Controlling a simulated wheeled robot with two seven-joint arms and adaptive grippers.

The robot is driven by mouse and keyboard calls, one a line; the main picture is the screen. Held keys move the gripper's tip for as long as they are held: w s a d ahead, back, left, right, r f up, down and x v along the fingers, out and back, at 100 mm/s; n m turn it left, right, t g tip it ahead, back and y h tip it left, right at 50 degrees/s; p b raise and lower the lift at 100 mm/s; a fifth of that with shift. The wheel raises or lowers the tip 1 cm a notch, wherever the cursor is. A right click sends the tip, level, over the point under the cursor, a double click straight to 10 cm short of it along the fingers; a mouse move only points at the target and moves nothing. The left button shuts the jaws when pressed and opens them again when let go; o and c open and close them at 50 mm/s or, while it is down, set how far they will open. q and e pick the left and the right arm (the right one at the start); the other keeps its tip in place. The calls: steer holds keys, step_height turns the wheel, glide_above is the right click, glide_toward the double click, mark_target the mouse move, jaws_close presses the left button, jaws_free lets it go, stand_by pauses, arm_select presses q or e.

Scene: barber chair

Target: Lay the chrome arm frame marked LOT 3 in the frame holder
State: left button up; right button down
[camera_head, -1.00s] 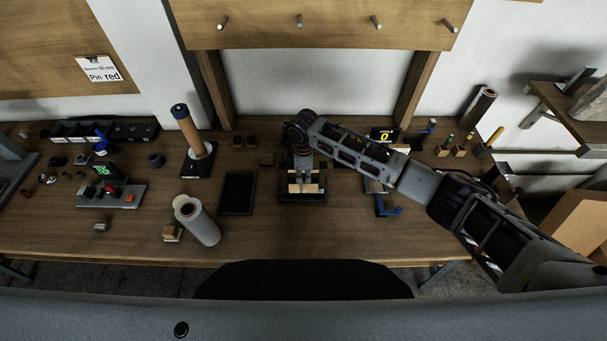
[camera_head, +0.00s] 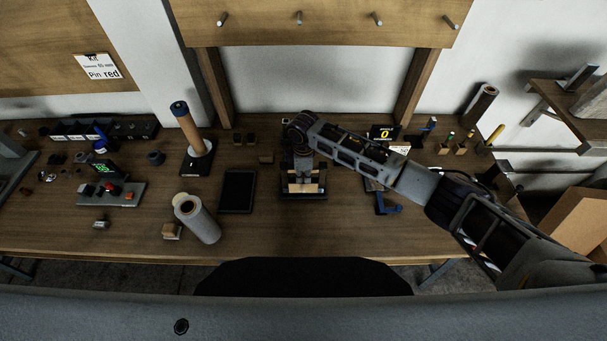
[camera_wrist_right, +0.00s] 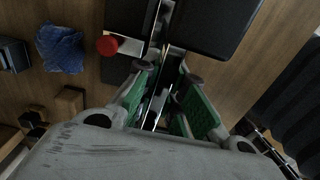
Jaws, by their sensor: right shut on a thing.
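My right gripper (camera_head: 303,182) points down over a dark stand with pale wooden parts (camera_head: 302,194), right of the black flat tray (camera_head: 237,192). In the right wrist view its green-padded fingers (camera_wrist_right: 163,103) are shut on a thin shiny metal piece, the chrome arm frame (camera_wrist_right: 158,98). The frame runs up the picture towards a dark block (camera_wrist_right: 126,18), apparently the frame holder. I cannot tell whether the frame touches it. No LOT 3 mark is readable, and the gripper hides much of the frame in the head view. My left gripper is not in view.
A button panel (camera_head: 110,193) is further left. The table's front strip is mostly clear.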

steer(key=shift+f, duration=0.4)
steer(key=c, duration=1.5)
jaws_free()
steer(key=shift+o, duration=0.3)
steer(key=shift+f, duration=0.15)
steer(key=shift+r, duration=6.1)
steer(key=shift+s, duration=0.1)
